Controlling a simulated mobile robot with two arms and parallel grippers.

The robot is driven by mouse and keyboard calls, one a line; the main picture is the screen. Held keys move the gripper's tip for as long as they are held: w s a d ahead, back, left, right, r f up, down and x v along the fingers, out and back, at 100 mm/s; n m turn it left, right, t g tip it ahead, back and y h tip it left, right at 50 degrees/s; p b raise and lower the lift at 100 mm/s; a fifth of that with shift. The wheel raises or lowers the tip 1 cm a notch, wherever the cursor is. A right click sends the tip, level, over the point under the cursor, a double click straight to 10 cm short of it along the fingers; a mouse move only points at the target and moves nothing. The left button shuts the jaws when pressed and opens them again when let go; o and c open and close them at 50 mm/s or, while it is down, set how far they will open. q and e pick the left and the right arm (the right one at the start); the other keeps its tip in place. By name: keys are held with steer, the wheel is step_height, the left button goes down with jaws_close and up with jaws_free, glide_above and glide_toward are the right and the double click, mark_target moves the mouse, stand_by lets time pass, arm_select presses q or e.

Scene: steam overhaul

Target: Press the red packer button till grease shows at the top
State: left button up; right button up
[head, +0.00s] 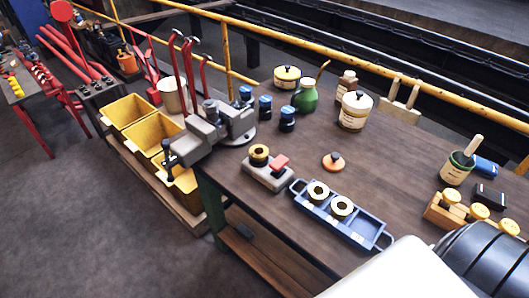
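The packer is a small grey block (266,178) on the brown bench, right of the vise. Its red button (279,163) stands up at its right end, with nothing touching it. At its left end sits a yellow ring with a dark centre (259,155). The picture is too small to tell whether any grease shows at the top of the ring. Neither of my grippers is in view; only white and black parts, likely mine, show at the lower right.
A blue tray (373,241) with two cream rings lies right of the packer. An orange disc with a dark knob (333,161) lies behind the tray. A grey vise (210,130) stands left, near yellow bins (127,112). Tins and a green can (306,97) stand behind.

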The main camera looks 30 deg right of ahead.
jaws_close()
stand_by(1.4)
